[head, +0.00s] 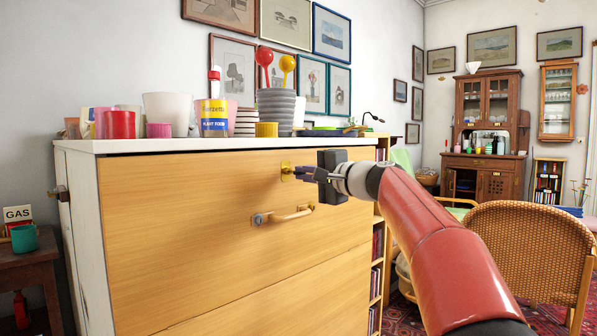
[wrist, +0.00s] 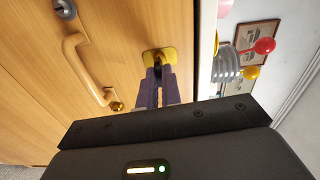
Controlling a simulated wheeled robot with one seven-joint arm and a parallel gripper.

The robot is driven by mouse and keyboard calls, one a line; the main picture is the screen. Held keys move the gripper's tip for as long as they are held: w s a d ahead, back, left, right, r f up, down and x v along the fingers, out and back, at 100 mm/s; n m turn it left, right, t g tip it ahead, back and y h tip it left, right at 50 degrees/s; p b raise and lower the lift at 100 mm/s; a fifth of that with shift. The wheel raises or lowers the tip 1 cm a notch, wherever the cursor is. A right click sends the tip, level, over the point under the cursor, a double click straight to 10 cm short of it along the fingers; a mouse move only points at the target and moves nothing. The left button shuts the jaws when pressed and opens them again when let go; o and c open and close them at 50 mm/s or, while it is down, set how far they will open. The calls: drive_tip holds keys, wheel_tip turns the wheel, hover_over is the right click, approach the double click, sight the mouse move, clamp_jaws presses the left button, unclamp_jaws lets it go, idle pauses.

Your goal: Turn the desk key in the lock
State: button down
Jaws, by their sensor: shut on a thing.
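The wooden drawer front (head: 190,200) of the white cabinet faces me. A brass lock plate (head: 286,172) sits near its top edge, and it also shows in the wrist view (wrist: 167,55). My gripper (head: 299,174) is at this plate, with its purple-grey fingers (wrist: 157,82) pointing straight at it. The fingers are shut on the desk key, close against the plate. The key itself is mostly hidden between the fingertips, so its turn angle and depth in the lock cannot be told.
A pale bar handle (head: 285,215) sticks out below the lock, with a round silver fitting (head: 260,219) at its left end. Pots and cups, including a grey ribbed pot (head: 276,108), crowd the cabinet top (head: 220,143). A wicker chair (head: 525,250) stands at right.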

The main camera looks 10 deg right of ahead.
drive_tip(key=shift+m, duration=0.3)
drive_tip(key=c, duration=1.5)
unclamp_jaws()
